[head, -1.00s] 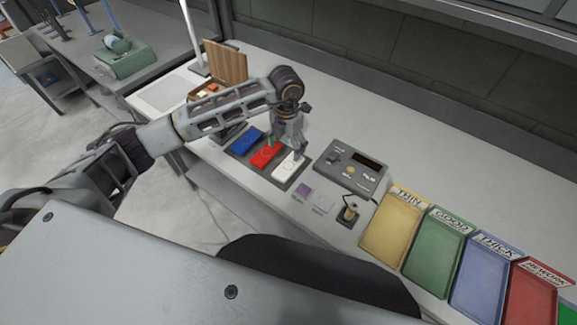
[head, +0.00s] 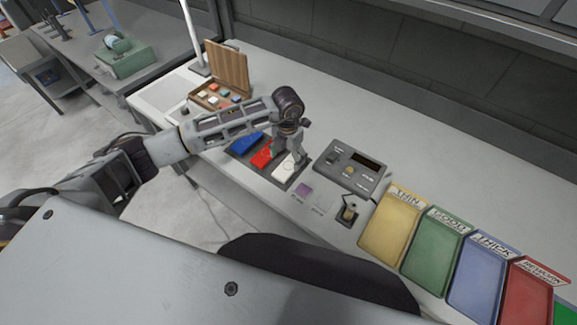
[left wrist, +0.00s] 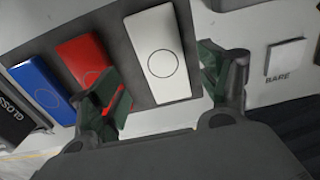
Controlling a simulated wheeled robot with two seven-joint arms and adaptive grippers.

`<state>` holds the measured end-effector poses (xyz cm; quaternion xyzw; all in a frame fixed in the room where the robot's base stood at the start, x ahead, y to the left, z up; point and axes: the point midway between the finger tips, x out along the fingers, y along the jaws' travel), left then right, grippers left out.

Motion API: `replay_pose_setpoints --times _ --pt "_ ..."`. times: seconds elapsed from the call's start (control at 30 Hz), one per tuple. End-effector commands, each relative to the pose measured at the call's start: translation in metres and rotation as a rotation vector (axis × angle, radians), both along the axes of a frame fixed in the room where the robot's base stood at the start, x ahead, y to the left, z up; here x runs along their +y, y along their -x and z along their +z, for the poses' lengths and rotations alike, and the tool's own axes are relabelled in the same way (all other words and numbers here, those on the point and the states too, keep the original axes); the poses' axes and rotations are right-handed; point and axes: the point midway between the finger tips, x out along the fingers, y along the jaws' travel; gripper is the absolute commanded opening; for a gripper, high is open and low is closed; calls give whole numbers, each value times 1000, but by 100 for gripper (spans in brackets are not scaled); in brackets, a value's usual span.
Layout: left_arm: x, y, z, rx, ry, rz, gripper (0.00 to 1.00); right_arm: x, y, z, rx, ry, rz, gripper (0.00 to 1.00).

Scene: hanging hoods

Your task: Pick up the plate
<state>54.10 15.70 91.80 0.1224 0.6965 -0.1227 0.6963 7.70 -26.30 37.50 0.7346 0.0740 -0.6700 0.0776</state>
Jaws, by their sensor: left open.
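Three flat rectangular plates lie side by side on a dark tray (head: 234,150): a blue plate (head: 246,143), a red plate (head: 262,156) and a white plate (head: 287,167). My left gripper (head: 290,160) is open, pointing down over the white plate. In the left wrist view, the white plate (left wrist: 158,55) with its ring mark lies between the spread fingers of the gripper (left wrist: 165,95). One finger overlaps the red plate (left wrist: 92,70); the blue plate (left wrist: 45,90) is farther left. I cannot tell whether the fingers touch anything. My right gripper is not in view.
A grey gauge box (head: 349,170) stands just right of the plates. Purple and pale squares lie in front. Yellow (head: 394,228), green (head: 436,250), blue and red labelled trays line the right. An open wooden box (head: 228,75) stands behind my arm. The bench's back is clear.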

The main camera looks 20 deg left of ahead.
Motion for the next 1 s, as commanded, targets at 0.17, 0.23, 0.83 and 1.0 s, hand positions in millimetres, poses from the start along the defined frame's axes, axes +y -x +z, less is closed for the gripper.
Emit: replay_pose_setpoints --times 0.17,0.23,0.83,1.0 --pt "-4 3 -17 2 -1 1 77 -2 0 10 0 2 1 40" --pt "-4 2 -25 2 -1 2 77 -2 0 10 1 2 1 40" --pt "-3 2 -37 0 0 0 77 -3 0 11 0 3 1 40" --pt "-3 2 -37 0 -1 0 61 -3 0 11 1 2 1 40"
